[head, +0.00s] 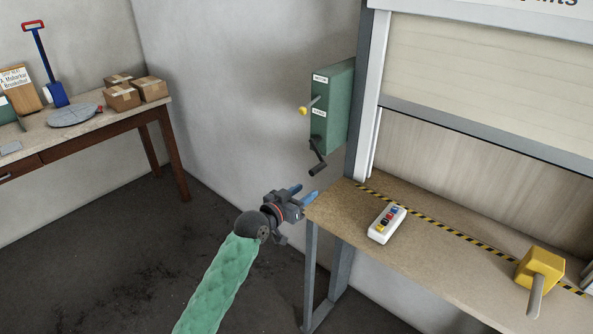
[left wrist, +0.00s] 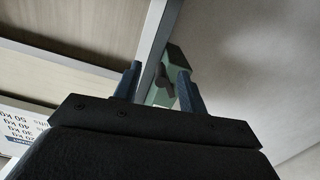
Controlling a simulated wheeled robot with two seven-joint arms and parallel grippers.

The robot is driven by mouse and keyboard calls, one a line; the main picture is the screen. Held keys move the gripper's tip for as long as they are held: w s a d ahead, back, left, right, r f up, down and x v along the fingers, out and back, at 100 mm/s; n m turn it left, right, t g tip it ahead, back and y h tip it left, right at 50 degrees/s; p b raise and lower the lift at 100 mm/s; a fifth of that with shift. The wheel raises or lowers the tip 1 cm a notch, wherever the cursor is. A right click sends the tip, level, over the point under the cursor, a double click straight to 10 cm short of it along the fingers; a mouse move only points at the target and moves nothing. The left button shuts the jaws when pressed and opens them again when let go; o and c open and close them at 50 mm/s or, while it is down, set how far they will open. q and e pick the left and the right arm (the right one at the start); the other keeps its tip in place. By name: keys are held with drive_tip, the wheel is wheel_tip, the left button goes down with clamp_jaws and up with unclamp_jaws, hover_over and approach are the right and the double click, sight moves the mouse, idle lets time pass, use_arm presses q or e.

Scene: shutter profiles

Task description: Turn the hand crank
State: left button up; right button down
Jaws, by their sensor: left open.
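The hand crank (head: 317,160) is a dark bent arm with a dark grip at its lower end. It hangs from the lower part of a green box (head: 331,108) on the wall beside the shutter frame. My left gripper (head: 305,195) is open and empty, a little below the crank and by the counter's left corner. In the left wrist view the open fingers (left wrist: 160,88) point towards the green box (left wrist: 177,62), and a dark part, probably the crank, shows between them. My right gripper is in neither view.
The counter (head: 345,208) holds a white button box (head: 387,224) and a yellow block with a grey handle (head: 540,268). A yellow-knobbed lever (head: 304,110) sticks out of the green box. The shutter (head: 480,60) is partly raised. A side table (head: 85,120) stands far left.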

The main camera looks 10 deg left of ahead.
sight(315, 171)
use_arm(q)
drive_tip(key=r, duration=0.1)
drive_tip(key=a+r, duration=0.1)
drive_tip(key=w+r, duration=0.1)
drive_tip(key=shift+a+r+t+h, duration=0.15)
drive_tip(key=shift+t+h, duration=0.15)
drive_tip(key=shift+t, duration=0.1)
drive_tip(key=p+x, duration=0.2)
drive_tip(key=x, duration=0.4)
drive_tip(key=shift+p, duration=0.4)
drive_tip(key=shift+w+d, duration=0.5)
drive_tip(key=shift+w, duration=0.05)
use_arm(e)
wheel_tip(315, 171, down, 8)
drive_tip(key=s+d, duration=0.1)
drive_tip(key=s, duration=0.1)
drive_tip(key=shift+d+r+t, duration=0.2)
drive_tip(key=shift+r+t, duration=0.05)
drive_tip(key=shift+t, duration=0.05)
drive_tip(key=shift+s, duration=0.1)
use_arm(q)
clamp_jaws()
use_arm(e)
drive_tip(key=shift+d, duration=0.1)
